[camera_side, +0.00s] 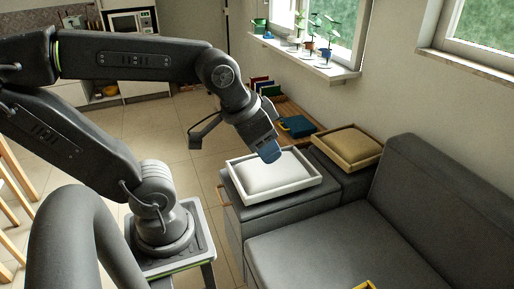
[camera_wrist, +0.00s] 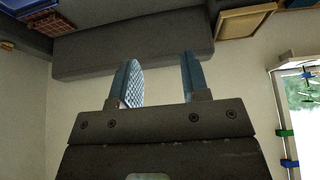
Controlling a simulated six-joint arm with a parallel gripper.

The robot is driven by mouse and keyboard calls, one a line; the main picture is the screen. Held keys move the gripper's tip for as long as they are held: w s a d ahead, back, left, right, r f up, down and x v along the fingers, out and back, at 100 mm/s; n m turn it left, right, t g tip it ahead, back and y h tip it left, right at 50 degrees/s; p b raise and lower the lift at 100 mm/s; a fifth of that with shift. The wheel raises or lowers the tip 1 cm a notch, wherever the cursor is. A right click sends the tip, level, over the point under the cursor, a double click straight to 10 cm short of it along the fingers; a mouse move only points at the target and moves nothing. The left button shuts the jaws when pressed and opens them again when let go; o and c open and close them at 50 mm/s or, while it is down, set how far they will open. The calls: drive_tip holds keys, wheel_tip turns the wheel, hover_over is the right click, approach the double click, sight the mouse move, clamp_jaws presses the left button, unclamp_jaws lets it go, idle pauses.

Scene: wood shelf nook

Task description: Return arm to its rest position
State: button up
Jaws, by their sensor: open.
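My gripper (camera_side: 268,154) hangs at the end of my arm in the side view, with its blue fingers just over the back of a white tray (camera_side: 311,187) in the picture. In the wrist view my gripper (camera_wrist: 160,80) has its two blue fingers apart, with nothing between them. The white tray holds a pale cushion (camera_side: 275,171) and sits on a dark grey cabinet (camera_side: 262,222). I cannot tell the exact gap between the fingertips and the tray.
A wooden tray (camera_side: 368,161) with a tan cushion is right of the white tray. A blue object (camera_side: 297,126) and several upright books (camera_side: 265,87) are behind. A grey sofa (camera_side: 390,225) fills the right front. Plants stand on the windowsill (camera_side: 318,66).

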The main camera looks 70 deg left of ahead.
drive_tip(key=shift+s+d+f, duration=0.1)
drive_tip(key=shift+s+d, duration=0.2)
drive_tip(key=shift+s, duration=0.55)
